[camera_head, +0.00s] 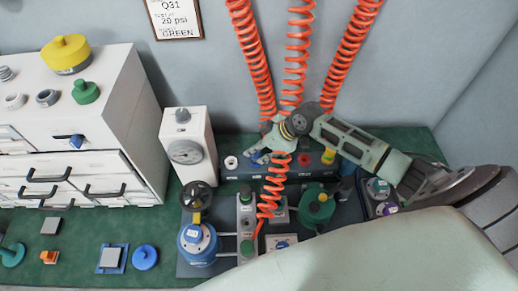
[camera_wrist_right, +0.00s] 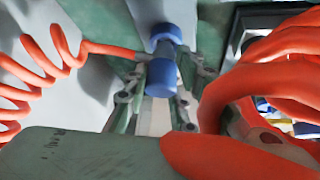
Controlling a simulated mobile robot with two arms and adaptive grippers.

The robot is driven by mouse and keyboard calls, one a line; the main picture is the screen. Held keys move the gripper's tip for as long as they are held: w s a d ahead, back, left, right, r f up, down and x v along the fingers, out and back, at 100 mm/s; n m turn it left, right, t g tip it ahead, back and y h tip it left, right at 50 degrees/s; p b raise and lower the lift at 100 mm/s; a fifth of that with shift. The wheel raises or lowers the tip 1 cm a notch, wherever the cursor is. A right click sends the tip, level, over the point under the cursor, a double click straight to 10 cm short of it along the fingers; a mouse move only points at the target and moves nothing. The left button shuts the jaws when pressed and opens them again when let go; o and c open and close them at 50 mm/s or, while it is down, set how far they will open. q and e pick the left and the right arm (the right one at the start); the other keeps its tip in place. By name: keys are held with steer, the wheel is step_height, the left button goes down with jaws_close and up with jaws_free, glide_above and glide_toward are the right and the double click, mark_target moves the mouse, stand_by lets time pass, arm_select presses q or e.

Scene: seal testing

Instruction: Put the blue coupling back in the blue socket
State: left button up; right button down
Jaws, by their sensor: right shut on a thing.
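The blue coupling (camera_wrist_right: 162,76) sits between the fingers of my right gripper (camera_wrist_right: 158,98) in the right wrist view, and the gripper is shut on it. In the head view my right gripper (camera_head: 266,143) is above the back of the bench, left of its wrist, and a bit of the blue coupling (camera_head: 257,158) shows below its fingers. An orange hose runs up to the coupling in the wrist view. I cannot make out the blue socket; the gripper and hose cover part of the dark socket block (camera_head: 240,172). My left gripper is not in view.
Orange coiled hoses (camera_head: 296,45) hang from above, and one coil (camera_head: 272,190) drops in front of the block. A red fitting (camera_head: 304,160) and a white ring (camera_head: 231,163) are on the block. A white gauge box (camera_head: 188,140) stands left. A blue pot (camera_head: 198,243) stands in front.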

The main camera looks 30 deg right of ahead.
steer(key=shift+f+b, duration=0.4)
steer(key=shift+f, duration=0.3)
steer(key=c, duration=1.4)
jaws_free()
steer(key=v, duration=1.2)
steer(key=shift+s+a, duration=0.1)
